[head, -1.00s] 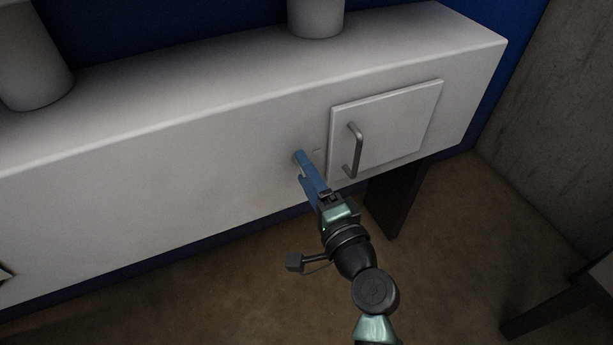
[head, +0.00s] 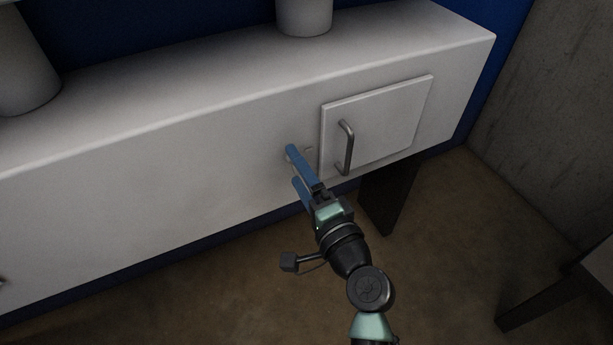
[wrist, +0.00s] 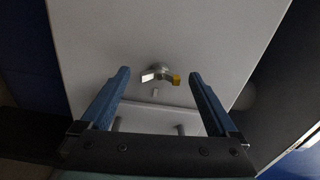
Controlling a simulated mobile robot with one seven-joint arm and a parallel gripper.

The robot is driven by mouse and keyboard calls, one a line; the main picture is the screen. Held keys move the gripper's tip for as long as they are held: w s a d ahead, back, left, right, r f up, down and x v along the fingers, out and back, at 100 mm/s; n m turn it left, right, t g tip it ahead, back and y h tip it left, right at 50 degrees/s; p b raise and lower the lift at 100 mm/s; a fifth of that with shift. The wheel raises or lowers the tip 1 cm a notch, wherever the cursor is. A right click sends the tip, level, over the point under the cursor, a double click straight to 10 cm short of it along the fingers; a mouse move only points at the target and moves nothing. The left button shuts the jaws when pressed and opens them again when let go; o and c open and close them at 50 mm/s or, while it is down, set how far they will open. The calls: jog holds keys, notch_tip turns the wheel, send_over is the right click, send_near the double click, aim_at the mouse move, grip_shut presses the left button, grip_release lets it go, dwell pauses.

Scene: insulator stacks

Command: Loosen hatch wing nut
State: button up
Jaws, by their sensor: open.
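The wing nut (wrist: 161,74) shows in the wrist view on the pale front face, with one light wing and one yellow-orange wing. My gripper (wrist: 157,74) is open, its two blue fingers on either side of the nut in this view, apart from it. I cannot tell how far the fingertips are from the face. In the head view my gripper (head: 294,166) is at the box front, left of the hatch (head: 385,125), and largely hides the nut. The hatch looks closed and has a grey bar handle (head: 347,148).
A small pale tab (wrist: 154,92) sits between the nut and the hatch edge. The long white box (head: 150,160) carries grey cylinders (head: 304,14) on top. A dark leg (head: 391,195) stands below the hatch. A concrete wall (head: 545,110) is at right.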

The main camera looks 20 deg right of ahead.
jog(key=s+p, duration=0.1)
jog(key=s, duration=1.2)
jog(key=shift+d, duration=0.2)
jog(key=shift+w, duration=0.1)
